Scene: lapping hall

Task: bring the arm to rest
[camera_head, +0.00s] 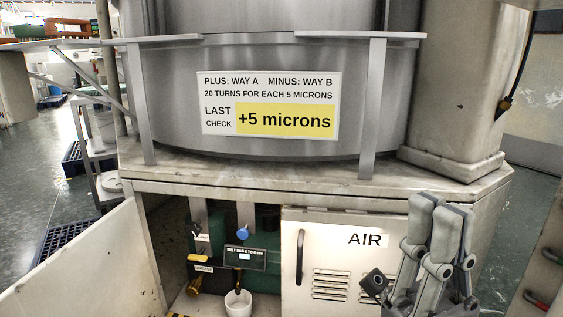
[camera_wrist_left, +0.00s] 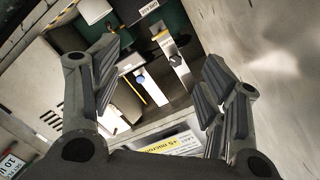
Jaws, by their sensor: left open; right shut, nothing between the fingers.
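My right gripper (camera_head: 441,208) stands at the lower right of the head view, fingers pointing up, in front of the cabinet door marked AIR (camera_head: 345,260). It is shut with nothing between its fingers. My left gripper (camera_wrist_left: 160,65) shows only in the left wrist view. Its two dark fingers are spread wide apart, with nothing held between them. Beyond them is the open cabinet bay with a blue knob (camera_wrist_left: 141,79), which also shows in the head view (camera_head: 242,234).
A machine with a round steel drum bears a sign (camera_head: 268,105) reading "+5 microns". Thin shelf brackets (camera_head: 372,110) jut out before it. A white cup (camera_head: 238,302) stands in the open bay. A pale panel (camera_head: 85,268) sticks out at left. Floor (camera_head: 45,170) shows at left.

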